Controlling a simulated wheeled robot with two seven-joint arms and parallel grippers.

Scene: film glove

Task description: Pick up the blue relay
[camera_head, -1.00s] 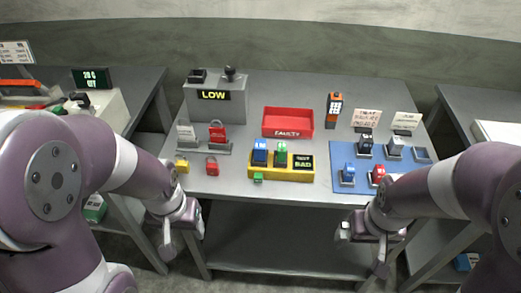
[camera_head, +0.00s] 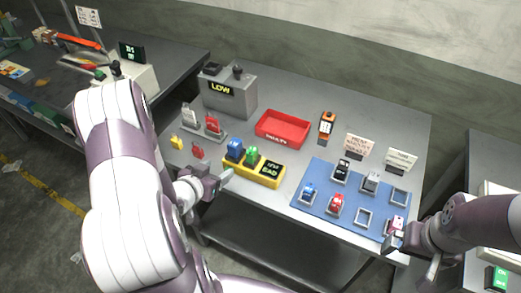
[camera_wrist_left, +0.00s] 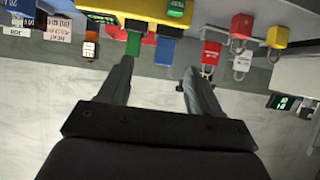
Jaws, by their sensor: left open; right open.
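One blue relay (camera_head: 235,149) stands upright in the left socket of the yellow tester (camera_head: 266,180), beside a green relay (camera_head: 252,155). Another blue relay (camera_head: 308,191) sits on the blue mat (camera_head: 325,175). My left gripper (camera_head: 215,187) is open at the table's front edge, just in front of the tester. In the left wrist view its spread fingers (camera_wrist_left: 158,82) point toward the tester's blue relay (camera_wrist_left: 163,50) and green relay (camera_wrist_left: 133,43), with nothing between them. My right gripper (camera_head: 408,250) is open at the mat's right front corner.
A red FAULTY tray (camera_head: 283,130) lies behind the tester. Red padlocks (camera_head: 213,125) and a yellow padlock (camera_head: 177,142) are at the left. The mat also bears a red relay (camera_head: 336,204), dark and grey relays, and empty frames. An orange meter (camera_head: 327,124) stands behind the mat.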

